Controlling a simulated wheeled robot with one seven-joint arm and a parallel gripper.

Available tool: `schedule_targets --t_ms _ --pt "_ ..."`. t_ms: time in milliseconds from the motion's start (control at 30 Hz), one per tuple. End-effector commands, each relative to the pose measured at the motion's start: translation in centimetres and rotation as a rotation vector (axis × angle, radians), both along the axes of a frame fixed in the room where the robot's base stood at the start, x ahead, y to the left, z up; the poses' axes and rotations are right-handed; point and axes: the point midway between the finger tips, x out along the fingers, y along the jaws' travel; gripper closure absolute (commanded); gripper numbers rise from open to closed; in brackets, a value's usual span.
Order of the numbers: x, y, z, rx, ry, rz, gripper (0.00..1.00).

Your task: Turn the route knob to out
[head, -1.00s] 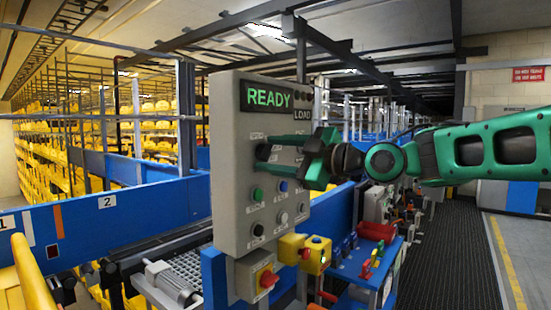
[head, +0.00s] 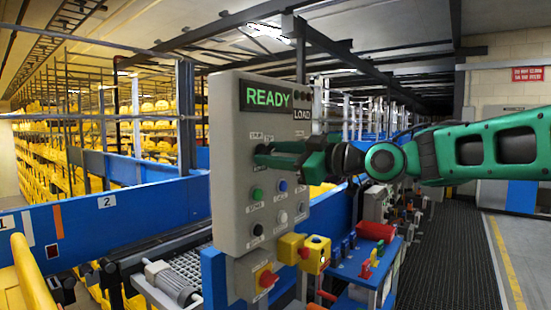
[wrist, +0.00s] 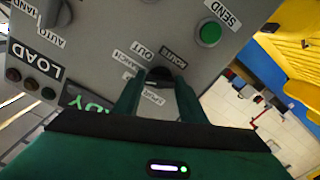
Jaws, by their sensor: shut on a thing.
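The grey control panel (head: 232,110) stands in the middle of the head view, with a green READY display (head: 267,97). The route knob (wrist: 160,73) is dark and sits beside its ROUTE label and the OUT and BRANCH labels in the wrist view. My gripper (head: 264,157) reaches it from the right. In the wrist view my gripper (wrist: 157,88) has its two green fingers on either side of the knob, shut on it. The knob's pointer is mostly hidden between the fingers, so I cannot tell which label it faces.
A green SEND button (wrist: 209,33) sits near the knob in the wrist view. Below the panel are a yellow box (head: 316,254) and a red switch (head: 267,278). A blue rail (head: 130,220) runs left.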

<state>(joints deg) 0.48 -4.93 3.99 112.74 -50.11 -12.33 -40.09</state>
Motion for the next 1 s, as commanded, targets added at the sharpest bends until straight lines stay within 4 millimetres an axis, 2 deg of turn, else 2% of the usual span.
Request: schedule_targets --t_ms 600,1000 --pt "0.02 0.08 0.04 0.359 0.458 0.001 0.85" --pt "0.07 0.05 0.09 0.540 0.690 0.000 0.85"
